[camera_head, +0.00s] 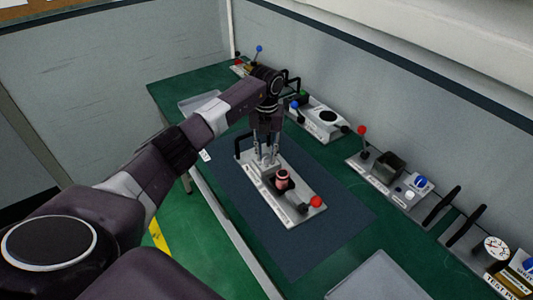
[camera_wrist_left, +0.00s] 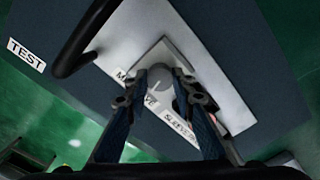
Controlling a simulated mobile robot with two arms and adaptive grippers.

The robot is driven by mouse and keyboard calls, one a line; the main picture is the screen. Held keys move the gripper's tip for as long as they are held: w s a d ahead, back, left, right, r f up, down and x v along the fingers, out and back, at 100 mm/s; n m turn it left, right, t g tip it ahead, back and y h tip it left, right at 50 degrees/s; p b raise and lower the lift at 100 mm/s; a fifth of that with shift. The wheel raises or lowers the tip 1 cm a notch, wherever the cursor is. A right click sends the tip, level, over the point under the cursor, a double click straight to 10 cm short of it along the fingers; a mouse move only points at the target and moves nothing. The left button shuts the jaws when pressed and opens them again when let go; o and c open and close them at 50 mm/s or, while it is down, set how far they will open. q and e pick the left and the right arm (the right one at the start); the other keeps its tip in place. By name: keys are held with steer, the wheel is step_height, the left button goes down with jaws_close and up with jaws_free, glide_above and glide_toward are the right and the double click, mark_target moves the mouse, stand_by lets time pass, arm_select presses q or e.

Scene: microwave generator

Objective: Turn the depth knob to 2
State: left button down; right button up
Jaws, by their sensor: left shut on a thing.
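My left gripper (camera_head: 266,163) reaches down over the left part of a white device panel (camera_head: 294,214) on the dark mat. In the left wrist view, its two fingers (camera_wrist_left: 165,84) are closed on opposite sides of a round grey knob (camera_wrist_left: 160,76), with a pale mark on its face. The knob sits on a light square plate; its printed labels are partly covered, and I cannot read a depth setting. In the head view the knob is hidden by the fingers. My right gripper is not in view.
A black handle (camera_wrist_left: 84,40) rises beside the fingers. Other devices line the wall, including a blue knob (camera_head: 421,182). The mat's front is clear.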

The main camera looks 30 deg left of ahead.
mark_target(266, 156)
arm_select(q)
steer(key=n, duration=0.5)
steer(key=shift+n, duration=0.3)
steer(key=shift+n+p, duration=0.3)
steer(key=shift+n, duration=1.7)
steer(key=c, duration=1.6)
jaws_free()
steer(key=shift+r, duration=0.15)
step_height(266, 156, up, 12)
steer(key=shift+f, duration=0.1)
